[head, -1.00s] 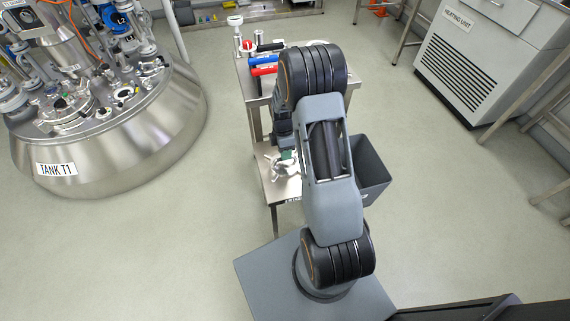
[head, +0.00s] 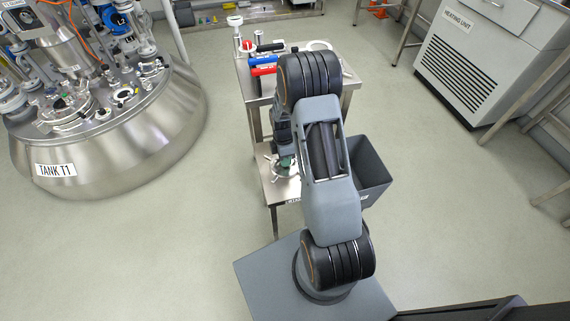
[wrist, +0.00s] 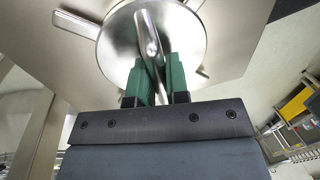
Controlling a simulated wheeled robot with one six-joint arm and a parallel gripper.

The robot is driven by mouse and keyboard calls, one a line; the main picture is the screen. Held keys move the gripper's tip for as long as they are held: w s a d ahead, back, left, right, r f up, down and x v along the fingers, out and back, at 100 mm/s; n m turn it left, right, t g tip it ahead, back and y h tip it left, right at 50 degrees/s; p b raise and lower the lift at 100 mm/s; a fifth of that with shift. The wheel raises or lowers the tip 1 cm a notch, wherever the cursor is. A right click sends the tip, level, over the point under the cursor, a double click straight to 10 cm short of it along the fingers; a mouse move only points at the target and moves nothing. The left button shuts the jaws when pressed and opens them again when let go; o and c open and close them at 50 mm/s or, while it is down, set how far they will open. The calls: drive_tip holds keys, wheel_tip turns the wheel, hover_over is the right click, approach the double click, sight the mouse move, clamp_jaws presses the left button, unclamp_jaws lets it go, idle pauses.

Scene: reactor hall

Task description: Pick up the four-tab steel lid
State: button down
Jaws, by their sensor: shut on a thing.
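The four-tab steel lid (wrist: 118,48) fills the upper middle of the wrist view, a round shiny disc with flat tabs sticking out and a raised bar handle (wrist: 147,36). My gripper (wrist: 160,75) has its two green fingers on either side of the handle, shut on it. In the head view the lid (head: 282,172) is a small bright shape at the cart's lower shelf, partly hidden by my gripper (head: 285,160) and arm. I cannot tell whether the lid touches the shelf.
The steel cart (head: 275,190) has a lower shelf and a top with red and blue handled items (head: 263,65). A dark grey bin (head: 370,172) stands to its right. Tank T1 (head: 120,150) is at the left and a heating unit (head: 465,60) at the right.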

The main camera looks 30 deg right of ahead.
drive_tip(key=shift+r, duration=0.1)
idle(0.3)
drive_tip(key=shift+r, duration=0.6)
drive_tip(key=s+a+r+p, duration=0.1)
drive_tip(key=s+a+r, duration=0.1)
drive_tip(key=a+r, duration=0.4)
drive_tip(key=s+a+r+p, duration=0.1)
drive_tip(key=s+a+r, duration=0.1)
drive_tip(key=a+r, duration=0.3)
drive_tip(key=shift+s+a+r+p, duration=0.25)
drive_tip(key=shift+a+r+p, duration=0.1)
drive_tip(key=shift+a, duration=0.8)
